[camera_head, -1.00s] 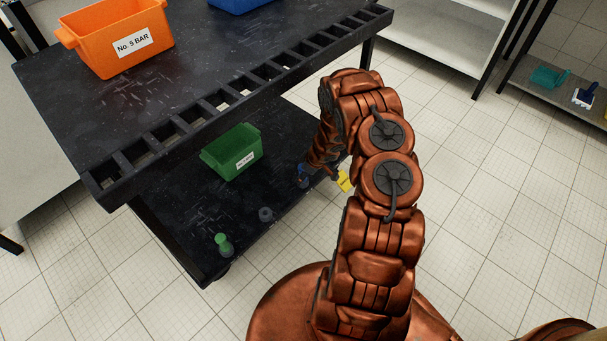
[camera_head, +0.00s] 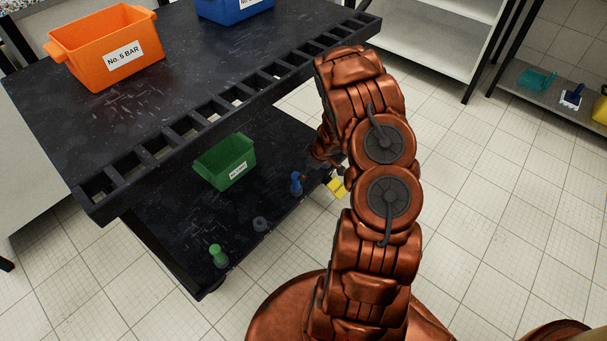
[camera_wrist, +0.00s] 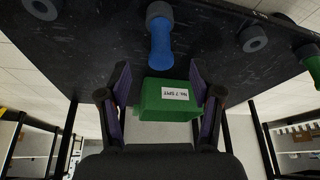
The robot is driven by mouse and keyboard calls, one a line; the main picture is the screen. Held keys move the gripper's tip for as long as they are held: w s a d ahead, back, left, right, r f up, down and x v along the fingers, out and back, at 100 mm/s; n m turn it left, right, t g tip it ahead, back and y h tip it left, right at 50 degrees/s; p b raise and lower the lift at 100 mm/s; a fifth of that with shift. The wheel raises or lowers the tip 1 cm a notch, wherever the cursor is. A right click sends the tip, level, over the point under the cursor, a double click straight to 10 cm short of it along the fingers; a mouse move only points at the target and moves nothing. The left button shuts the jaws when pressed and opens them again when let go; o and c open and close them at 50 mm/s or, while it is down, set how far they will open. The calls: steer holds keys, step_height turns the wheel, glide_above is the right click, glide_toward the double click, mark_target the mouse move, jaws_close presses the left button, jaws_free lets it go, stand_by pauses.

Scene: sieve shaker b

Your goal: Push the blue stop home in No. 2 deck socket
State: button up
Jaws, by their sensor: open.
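The blue stop (camera_head: 296,184) stands on the lower black deck (camera_head: 180,225), near its front edge. In the wrist view, which looks upside down, the blue stop (camera_wrist: 160,42) meets a grey round socket (camera_wrist: 160,10). How deep it sits cannot be told. My gripper (camera_wrist: 160,75) is open and empty, its fingers apart and the stop beyond their tips, roughly midway between them. In the head view my wrist is just right of the stop and my fingers are mostly hidden. No socket number is readable.
A green stop (camera_head: 217,255) and a bare grey socket (camera_head: 260,224) are left of the blue stop. A yellow piece (camera_head: 336,187) is at its right. A green bin (camera_head: 226,160) stands behind. The slotted upper shelf, with an orange bin (camera_head: 108,45) and blue bin (camera_head: 236,6), overhangs the deck.

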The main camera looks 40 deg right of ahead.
steer(key=shift+v, duration=0.8)
